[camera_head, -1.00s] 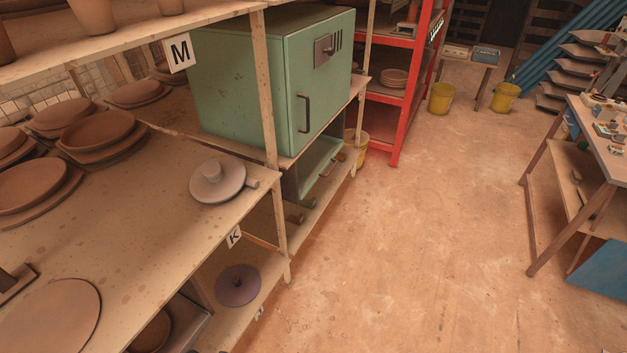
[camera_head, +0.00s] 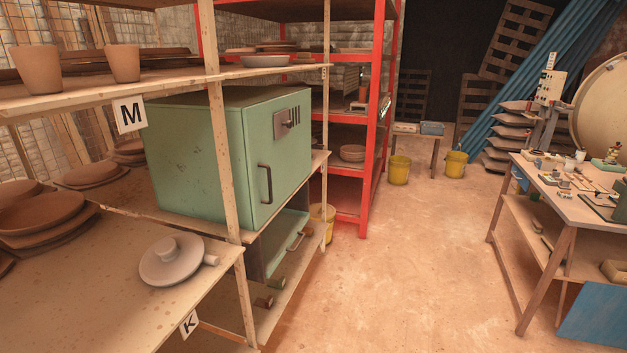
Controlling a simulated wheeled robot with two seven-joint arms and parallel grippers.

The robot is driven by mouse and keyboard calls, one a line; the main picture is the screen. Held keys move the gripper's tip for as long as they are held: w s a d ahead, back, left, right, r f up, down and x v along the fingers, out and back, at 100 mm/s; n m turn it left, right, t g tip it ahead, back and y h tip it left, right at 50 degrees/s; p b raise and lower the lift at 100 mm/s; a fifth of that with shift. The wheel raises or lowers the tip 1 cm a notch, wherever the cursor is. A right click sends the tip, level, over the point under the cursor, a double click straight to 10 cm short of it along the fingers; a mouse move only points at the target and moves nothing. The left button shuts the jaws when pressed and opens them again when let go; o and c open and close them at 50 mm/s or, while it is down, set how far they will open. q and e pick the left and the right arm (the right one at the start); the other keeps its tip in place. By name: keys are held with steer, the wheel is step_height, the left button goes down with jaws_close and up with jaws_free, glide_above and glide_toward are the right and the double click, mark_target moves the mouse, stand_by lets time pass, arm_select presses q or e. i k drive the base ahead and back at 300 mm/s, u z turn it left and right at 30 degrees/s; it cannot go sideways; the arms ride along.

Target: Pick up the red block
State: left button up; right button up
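I cannot make out a red block in the head view. Small items lie on the workbench (camera_head: 577,196) at the right, too small to tell apart. Neither of my grippers shows in this view.
A wooden shelf (camera_head: 130,310) with clay plates (camera_head: 45,214) and a grey lidded dish (camera_head: 171,262) stands at the left. A green kiln (camera_head: 215,158), a red rack (camera_head: 371,120) and yellow buckets (camera_head: 399,170) stand behind. The floor (camera_head: 400,270) between shelf and workbench is clear.

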mark_target(266, 304)
steer(key=z, duration=0.3)
steer(key=k, duration=0.5)
steer(key=z, duration=0.9)
steer(key=i, duration=2.15)
steer(key=u, duration=0.25)
steer(key=i, duration=2.15)
steer(key=u, duration=1.15)
steer(key=i, duration=1.05)
steer(key=u, duration=1.75)
steer(key=i, duration=0.7)
steer(key=u, duration=0.45)
